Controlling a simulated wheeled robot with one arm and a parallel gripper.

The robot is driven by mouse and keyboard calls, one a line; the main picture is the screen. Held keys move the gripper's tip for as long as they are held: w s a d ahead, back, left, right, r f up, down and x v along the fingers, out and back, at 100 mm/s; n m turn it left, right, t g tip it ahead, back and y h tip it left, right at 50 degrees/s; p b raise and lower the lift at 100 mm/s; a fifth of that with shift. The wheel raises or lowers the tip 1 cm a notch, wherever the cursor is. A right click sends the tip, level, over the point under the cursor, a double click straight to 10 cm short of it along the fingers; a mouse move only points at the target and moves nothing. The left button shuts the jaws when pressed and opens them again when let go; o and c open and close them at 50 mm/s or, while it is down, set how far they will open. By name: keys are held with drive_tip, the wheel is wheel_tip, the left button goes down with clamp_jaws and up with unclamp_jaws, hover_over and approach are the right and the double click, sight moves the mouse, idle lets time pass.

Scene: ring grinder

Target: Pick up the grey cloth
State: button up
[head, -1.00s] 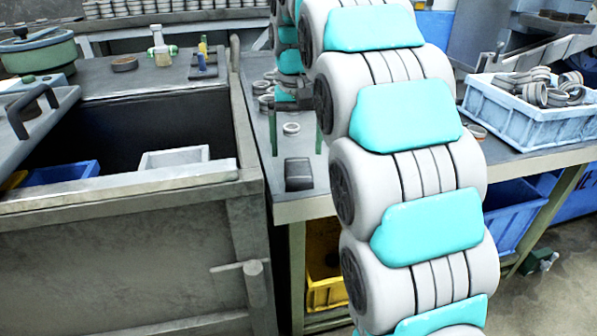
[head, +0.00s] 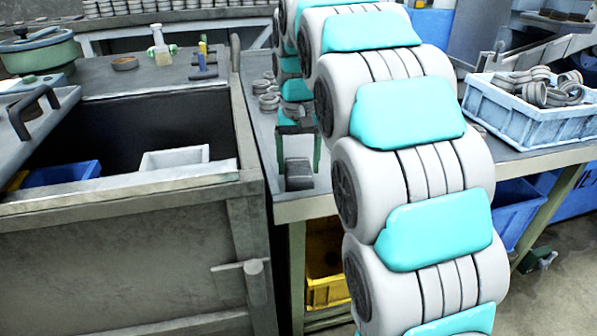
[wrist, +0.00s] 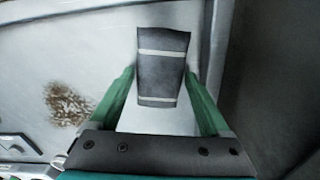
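The grey cloth (head: 298,176) is a small dark grey folded piece lying on the bench near its front edge, in the head view. In the wrist view the cloth (wrist: 162,68) shows two pale stripes across it and lies between the fingers' lines. My gripper (head: 299,158) has two green fingers, spread apart and pointing down at the cloth. In the wrist view my gripper (wrist: 160,75) is open, with one finger at each side of the cloth. I cannot tell whether the fingertips are level with it.
Metal rings (head: 268,100) lie on the bench left of my arm. A pale blue crate (head: 535,125) of rings stands at the right. A deep metal bin (head: 120,262) with a raised rim is at the left. A brown stain (wrist: 68,103) marks the surface in the wrist view.

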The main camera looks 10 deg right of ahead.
sight(298, 167)
drive_tip(key=c, duration=0.6)
drive_tip(key=shift+r, duration=0.1)
drive_tip(key=shift+c, duration=0.2)
wheel_tip(298, 167, up, 10)
idle(0.4)
